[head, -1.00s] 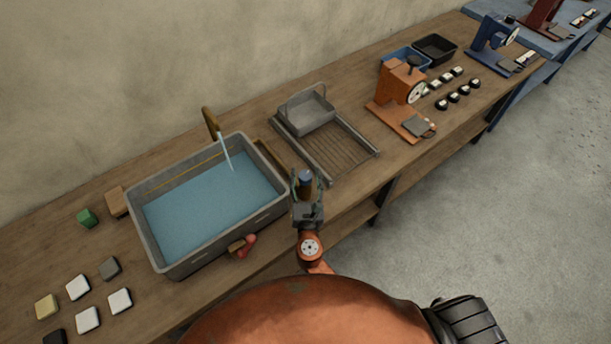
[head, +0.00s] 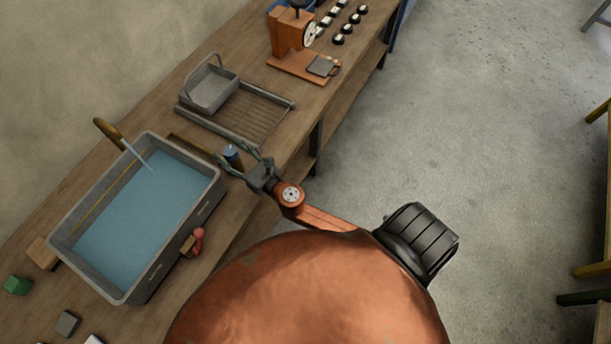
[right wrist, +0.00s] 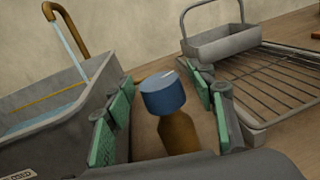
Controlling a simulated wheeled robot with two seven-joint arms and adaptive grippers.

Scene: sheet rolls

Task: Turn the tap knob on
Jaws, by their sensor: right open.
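The tap knob (head: 232,153) is a blue cap with a white line on top, beside the right end of the grey basin. In the right wrist view the blue knob (right wrist: 166,93) stands on a brass stem (right wrist: 178,133). My right gripper (head: 243,161) is open, with its green-padded fingers on either side of the knob and stem. Gaps show between the pads and the knob in the right wrist view. A thin stream of water (head: 138,155) runs from the brass spout (head: 108,132) into the basin (head: 205,202). My left gripper is not in view.
A wire rack (head: 255,115) with a grey basket (head: 208,88) lies right of the knob. A red-handled fitting (head: 198,240) sticks out of the basin's front. An orange press (head: 291,35) stands farther along the bench. The floor (head: 480,140) at right is open.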

